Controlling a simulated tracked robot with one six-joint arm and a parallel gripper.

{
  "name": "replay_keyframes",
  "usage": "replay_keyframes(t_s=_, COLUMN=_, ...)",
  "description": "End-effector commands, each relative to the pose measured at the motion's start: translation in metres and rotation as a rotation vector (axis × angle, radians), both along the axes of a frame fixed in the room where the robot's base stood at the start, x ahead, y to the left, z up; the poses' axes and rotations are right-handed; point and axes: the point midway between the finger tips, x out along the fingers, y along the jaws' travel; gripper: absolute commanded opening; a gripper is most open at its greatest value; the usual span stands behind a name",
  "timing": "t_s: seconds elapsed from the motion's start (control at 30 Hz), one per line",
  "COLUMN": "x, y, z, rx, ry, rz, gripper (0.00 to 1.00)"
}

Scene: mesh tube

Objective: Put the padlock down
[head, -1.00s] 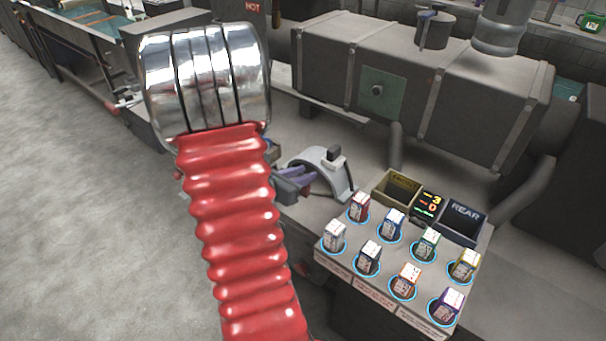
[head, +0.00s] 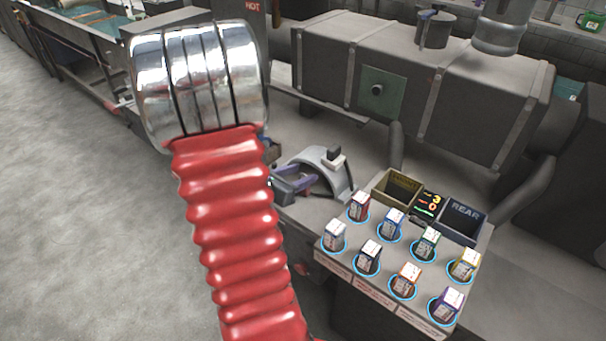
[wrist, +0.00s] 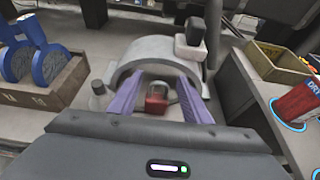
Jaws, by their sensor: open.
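A small red padlock (wrist: 157,99) with a grey shackle shows in the wrist view, slightly blurred, between my two purple fingers and in front of the grey arch. There is a gap between it and each finger. My gripper (wrist: 161,80) is open around it. I cannot tell whether the padlock touches the surface below. In the head view my gripper (head: 308,181) is by the grey arch (head: 326,168), partly hidden by my red arm, and I cannot make out the padlock there.
A panel of several coloured cartons (head: 393,225) in blue-ringed holes stands right of the arch, with a yellowish bin (head: 374,187) and a dark REAR bin (head: 470,238). In the wrist view a wooden crate (wrist: 45,98) with blue discs stands left. A large grey tank (head: 450,85) is behind.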

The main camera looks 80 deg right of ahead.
Motion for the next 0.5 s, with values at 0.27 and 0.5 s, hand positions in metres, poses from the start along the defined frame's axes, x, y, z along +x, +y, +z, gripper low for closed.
replay_keyframes(t_s=0.27, x=0.015, y=0.033, z=0.015, rx=-0.002, ry=-0.001, rz=0.004, gripper=0.44)
replay_keyframes(t_s=0.5, x=0.026, y=0.059, z=0.028, rx=-0.002, ry=-0.002, rz=0.003, gripper=0.44)
